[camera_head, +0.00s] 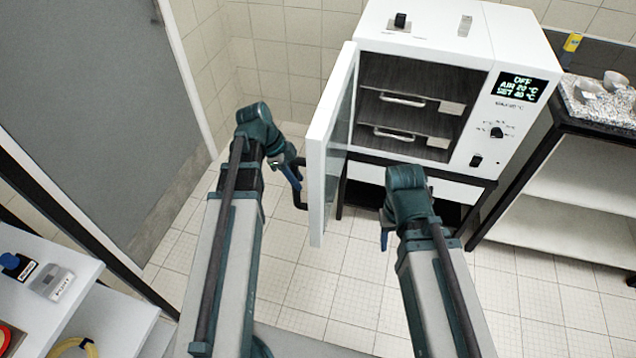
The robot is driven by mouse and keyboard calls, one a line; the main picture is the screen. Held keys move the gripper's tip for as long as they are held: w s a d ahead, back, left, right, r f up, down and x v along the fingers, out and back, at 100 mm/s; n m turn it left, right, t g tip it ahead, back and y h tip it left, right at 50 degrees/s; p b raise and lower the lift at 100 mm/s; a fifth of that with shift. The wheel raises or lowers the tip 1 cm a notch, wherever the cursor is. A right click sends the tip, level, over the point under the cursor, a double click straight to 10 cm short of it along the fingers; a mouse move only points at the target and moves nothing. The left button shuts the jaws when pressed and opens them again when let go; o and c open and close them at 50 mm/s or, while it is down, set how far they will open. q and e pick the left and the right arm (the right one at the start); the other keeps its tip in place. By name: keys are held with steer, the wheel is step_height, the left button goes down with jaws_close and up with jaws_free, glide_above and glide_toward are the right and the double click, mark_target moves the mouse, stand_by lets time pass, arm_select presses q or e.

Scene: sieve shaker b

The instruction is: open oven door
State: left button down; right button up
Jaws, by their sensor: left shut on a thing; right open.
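The white oven (510,45) stands on a black-framed stand with its dark chamber showing. Its door (318,165) is swung out to the left, wide open, with a glass pane on its inner side. The dark door handle (300,188) is on the door's outer face. My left gripper (297,178) is at this handle, shut on it; its fingertips are partly hidden. My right gripper (384,232) is open in front of the stand, below the chamber and right of the door. Its fingers are mostly hidden behind its own wrist.
Inside the chamber are two shelves with pale handles (402,99). A side table (560,215) with a granite top stands at the right. A white shelf (40,310) with small items is at the lower left. Tiled floor (345,300) lies clear between my arms.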

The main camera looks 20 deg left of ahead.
arm_select(q)
steer(key=w+a, duration=0.1)
steer(key=a, duration=0.5)
steer(key=shift+a, duration=0.15)
steer(key=c, duration=0.7)
jaws_free()
steer(key=shift+o, duration=0.2)
steer(key=shift+w, duration=0.1)
steer(key=p+v, duration=1.2)
steer(key=v, duration=0.1)
steer(key=shift+r+p, duration=0.4)
